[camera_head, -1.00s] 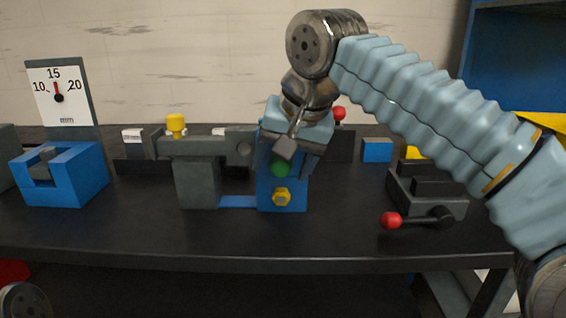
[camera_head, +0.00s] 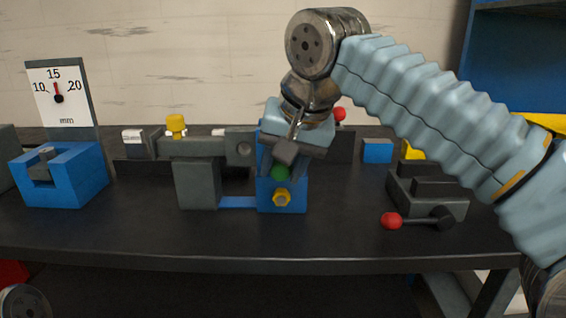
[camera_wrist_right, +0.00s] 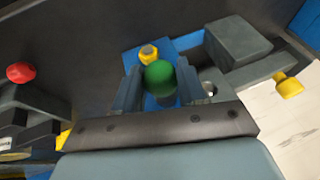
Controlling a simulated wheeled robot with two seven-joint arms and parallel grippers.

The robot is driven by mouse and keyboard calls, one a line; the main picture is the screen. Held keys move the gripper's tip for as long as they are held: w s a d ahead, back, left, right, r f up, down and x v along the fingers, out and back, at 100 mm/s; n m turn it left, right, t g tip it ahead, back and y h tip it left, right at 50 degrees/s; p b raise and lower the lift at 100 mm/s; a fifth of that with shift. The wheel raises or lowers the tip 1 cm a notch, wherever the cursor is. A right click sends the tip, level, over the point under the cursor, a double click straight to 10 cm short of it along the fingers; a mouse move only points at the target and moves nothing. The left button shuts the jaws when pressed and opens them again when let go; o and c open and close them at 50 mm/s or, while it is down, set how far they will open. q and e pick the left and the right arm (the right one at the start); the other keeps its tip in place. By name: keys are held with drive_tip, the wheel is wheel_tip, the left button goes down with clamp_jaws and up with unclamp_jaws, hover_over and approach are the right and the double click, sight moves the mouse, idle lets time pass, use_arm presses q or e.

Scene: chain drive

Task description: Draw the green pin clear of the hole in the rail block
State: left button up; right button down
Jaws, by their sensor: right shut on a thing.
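The green pin shows as a round green head (camera_head: 280,172) in the head view, in front of the upper part of the blue block (camera_head: 296,200). My right gripper (camera_head: 281,168) has come down over it from above and is shut on it. In the right wrist view the green head (camera_wrist_right: 160,77) sits between the two fingers. The pin's shank and the hole are hidden, so I cannot tell how deep the pin sits. A yellow hex knob (camera_head: 281,198) is just below the pin on the block's face. My left gripper is not in view.
A grey arm (camera_head: 205,148) on a grey post (camera_head: 197,185) with a yellow knob (camera_head: 176,125) stands close left of the blue block. A dial gauge (camera_head: 60,92) and blue vee block are far left. A red-knobbed lever (camera_head: 391,220) is right. The front bench is clear.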

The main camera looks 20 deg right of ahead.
drive_tip(key=s+a+b, duration=0.2)
drive_tip(key=s+a, duration=0.1)
drive_tip(key=s, duration=1)
drive_tip(key=shift+a, duration=0.4)
idle(0.9)
drive_tip(key=shift+s, duration=0.1)
